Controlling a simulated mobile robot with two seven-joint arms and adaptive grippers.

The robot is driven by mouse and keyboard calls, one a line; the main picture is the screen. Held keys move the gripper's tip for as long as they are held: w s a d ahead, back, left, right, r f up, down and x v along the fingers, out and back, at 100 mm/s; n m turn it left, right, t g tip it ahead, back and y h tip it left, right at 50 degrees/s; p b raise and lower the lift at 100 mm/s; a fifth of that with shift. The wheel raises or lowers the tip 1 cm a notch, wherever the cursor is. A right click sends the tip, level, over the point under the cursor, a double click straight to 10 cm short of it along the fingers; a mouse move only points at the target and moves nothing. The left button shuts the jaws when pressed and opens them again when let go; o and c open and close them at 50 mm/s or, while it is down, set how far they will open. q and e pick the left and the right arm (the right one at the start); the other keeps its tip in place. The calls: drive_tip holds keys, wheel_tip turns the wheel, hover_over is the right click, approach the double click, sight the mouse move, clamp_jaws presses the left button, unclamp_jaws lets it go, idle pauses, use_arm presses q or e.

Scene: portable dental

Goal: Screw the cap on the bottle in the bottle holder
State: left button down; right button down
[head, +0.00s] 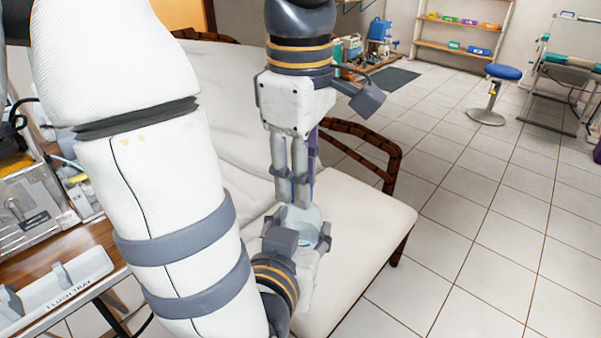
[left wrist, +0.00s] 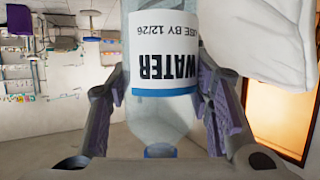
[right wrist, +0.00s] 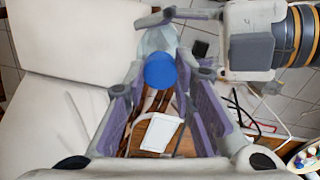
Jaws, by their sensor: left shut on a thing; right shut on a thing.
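The clear water bottle (left wrist: 165,112) has a white label reading "WATER", upside down in the left wrist view. My left gripper (left wrist: 162,95) is shut around the bottle, with a finger on each side. In the head view the bottle (head: 300,222) is held over the white couch, below my right gripper (head: 297,195). The blue cap (right wrist: 160,71) is at the bottle's near end in the right wrist view, between my right fingers, which are shut on it. A blue patch also shows at the bottle's neck (left wrist: 160,150). Thread engagement is hidden. I cannot make out the bottle holder.
A white couch (head: 375,215) with a brown armrest (head: 365,140) lies under the grippers. At left, a tray marked "FLUSH TRAY" (head: 65,300) sits on a wooden table (head: 60,248). A blue stool (head: 500,72) and shelves stand far back.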

drive_tip(key=m, duration=0.5)
drive_tip(key=c, duration=1.3)
unclamp_jaws()
drive_tip(key=shift+r, duration=0.15)
wheel_tip(320, 180, up, 12)
drive_tip(key=shift+f, duration=0.1)
